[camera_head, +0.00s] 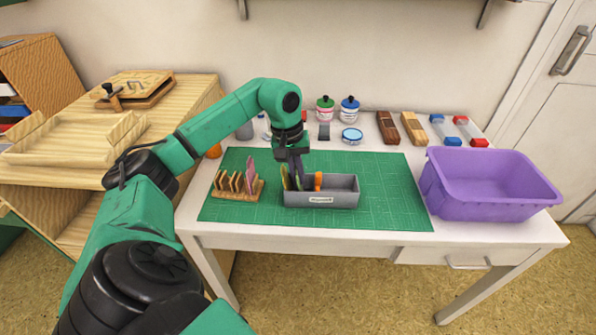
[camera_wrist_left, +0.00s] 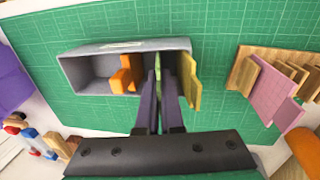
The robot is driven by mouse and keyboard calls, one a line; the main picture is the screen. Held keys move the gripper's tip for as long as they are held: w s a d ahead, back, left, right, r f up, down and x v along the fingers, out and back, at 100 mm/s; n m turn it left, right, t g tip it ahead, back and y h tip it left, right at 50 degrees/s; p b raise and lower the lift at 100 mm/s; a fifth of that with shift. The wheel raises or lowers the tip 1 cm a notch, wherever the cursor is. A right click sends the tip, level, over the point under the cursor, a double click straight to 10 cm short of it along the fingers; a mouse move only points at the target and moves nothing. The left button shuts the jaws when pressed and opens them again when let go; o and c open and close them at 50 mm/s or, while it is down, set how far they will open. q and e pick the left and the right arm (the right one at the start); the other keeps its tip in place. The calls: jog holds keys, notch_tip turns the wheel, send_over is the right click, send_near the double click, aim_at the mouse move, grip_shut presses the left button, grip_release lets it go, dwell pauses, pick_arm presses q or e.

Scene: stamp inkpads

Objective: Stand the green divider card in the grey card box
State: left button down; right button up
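The grey card box (camera_head: 345,200) stands on the green mat and also shows in the left wrist view (camera_wrist_left: 85,85). My left gripper (camera_head: 297,170) points down over the box's left part. In the left wrist view its two dark fingers (camera_wrist_left: 162,90) are close together, with the thin green divider card (camera_wrist_left: 158,66) edge-on between them. The green card is upright, with its lower part inside the box. A yellow card (camera_wrist_left: 190,82) stands beside it at the box's end. An orange card (camera_wrist_left: 126,77) stands on the other side, apart from the fingers.
A wooden rack (camera_head: 237,193) with several slots holds a pink card (camera_head: 250,174) left of the box. A purple bin (camera_head: 490,190) stands at the right. Jars (camera_head: 349,108), stamps and inkpads line the back of the table. The mat right of the box is clear.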

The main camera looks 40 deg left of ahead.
pick_arm(q)
jog(key=shift+f, duration=0.15)
jog(key=c, duration=1)
grip_release()
notch_tip(320, 180, up, 7)
jog(key=p, duration=0.6)
